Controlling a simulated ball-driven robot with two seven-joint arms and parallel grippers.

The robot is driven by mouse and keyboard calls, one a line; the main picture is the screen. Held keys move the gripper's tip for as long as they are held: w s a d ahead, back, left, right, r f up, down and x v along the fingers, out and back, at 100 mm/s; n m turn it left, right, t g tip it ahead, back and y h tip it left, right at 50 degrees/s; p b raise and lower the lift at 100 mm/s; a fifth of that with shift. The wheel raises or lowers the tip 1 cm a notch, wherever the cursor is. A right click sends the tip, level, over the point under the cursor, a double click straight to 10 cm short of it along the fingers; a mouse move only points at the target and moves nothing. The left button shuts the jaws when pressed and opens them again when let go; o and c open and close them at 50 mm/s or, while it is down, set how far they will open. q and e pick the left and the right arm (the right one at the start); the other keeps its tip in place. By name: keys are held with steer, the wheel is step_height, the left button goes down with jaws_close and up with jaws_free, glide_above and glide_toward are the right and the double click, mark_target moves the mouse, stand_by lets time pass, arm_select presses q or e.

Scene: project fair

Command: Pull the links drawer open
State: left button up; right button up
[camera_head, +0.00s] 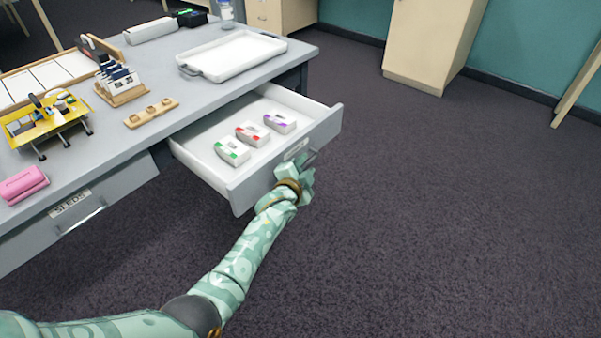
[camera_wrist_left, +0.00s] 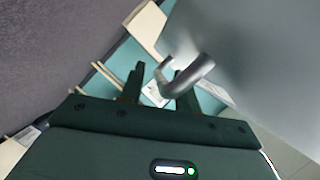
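The open drawer (camera_head: 285,165) sticks far out of the grey desk at its right end. The label on its front is too small to read. Inside lie three small white boxes, marked green (camera_head: 232,151), red (camera_head: 252,133) and purple (camera_head: 280,122). My left gripper (camera_head: 309,166) is at the drawer's front, by its handle. In the left wrist view, the curved metal handle (camera_wrist_left: 195,72) reaches in beside and partly between the two fingers (camera_wrist_left: 160,84). The fingers stand apart, with a gap between the left one and the handle. My right gripper is not in view.
A shut drawer labelled SEEDS (camera_head: 75,212) is at the left. On the desk are a white tray (camera_head: 235,55), a wooden peg strip (camera_head: 151,112), a yellow stand (camera_head: 45,122) and a pink block (camera_head: 22,186). The carpet (camera_head: 440,210) at the right is clear.

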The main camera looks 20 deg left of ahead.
arm_select(q)
steer(key=p+v, duration=0.8)
steer(key=v, duration=0.8)
steer(key=shift+s, duration=0.15)
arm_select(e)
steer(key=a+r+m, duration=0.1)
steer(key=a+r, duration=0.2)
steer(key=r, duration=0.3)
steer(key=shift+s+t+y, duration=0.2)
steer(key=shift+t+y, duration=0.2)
arm_select(q)
steer(key=shift+f, duration=0.1)
